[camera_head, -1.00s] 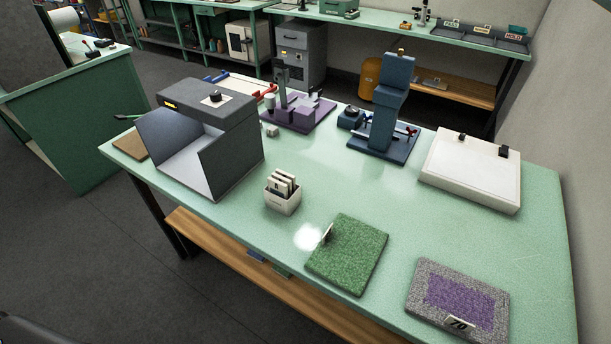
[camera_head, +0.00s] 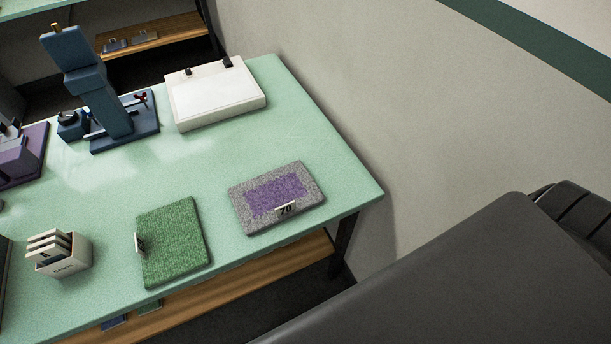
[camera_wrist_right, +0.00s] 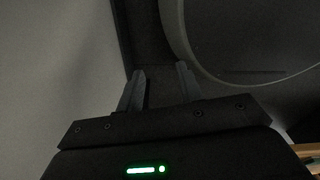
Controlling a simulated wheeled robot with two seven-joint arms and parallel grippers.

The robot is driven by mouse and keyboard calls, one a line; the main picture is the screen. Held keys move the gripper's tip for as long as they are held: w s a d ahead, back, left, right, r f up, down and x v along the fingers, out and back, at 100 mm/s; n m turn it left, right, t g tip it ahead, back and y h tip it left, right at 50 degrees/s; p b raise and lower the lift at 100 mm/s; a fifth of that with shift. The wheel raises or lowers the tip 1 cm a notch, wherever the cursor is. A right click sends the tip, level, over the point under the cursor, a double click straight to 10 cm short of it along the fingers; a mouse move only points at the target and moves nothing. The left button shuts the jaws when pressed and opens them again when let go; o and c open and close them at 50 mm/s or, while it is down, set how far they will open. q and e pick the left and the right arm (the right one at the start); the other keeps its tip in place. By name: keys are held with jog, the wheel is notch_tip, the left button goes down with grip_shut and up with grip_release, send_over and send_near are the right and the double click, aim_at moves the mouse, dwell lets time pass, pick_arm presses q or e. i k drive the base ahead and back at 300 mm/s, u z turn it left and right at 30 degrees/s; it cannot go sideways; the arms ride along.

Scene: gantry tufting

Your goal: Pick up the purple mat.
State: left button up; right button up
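The purple mat (camera_head: 278,197) has a purple middle and a grey border. It lies flat near the front right part of the green table, with a small white tag reading 70 at its front edge. My right gripper (camera_wrist_right: 161,78) shows in the right wrist view with its two fingers apart and nothing between them. It is away from the mat, which does not show in that view. My left gripper is in neither current view.
A green mat (camera_head: 173,242) lies left of the purple mat. A white box of cards (camera_head: 62,256) stands further left. A white panel (camera_head: 215,94) and a blue stand (camera_head: 108,105) are at the back of the table (camera_head: 330,165). A wall (camera_head: 400,90) rises at the right.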

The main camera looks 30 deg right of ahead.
aim_at(262, 201)
jog(key=z, duration=2.15)
jog(key=k, duration=1.75)
jog(key=z, duration=0.35)
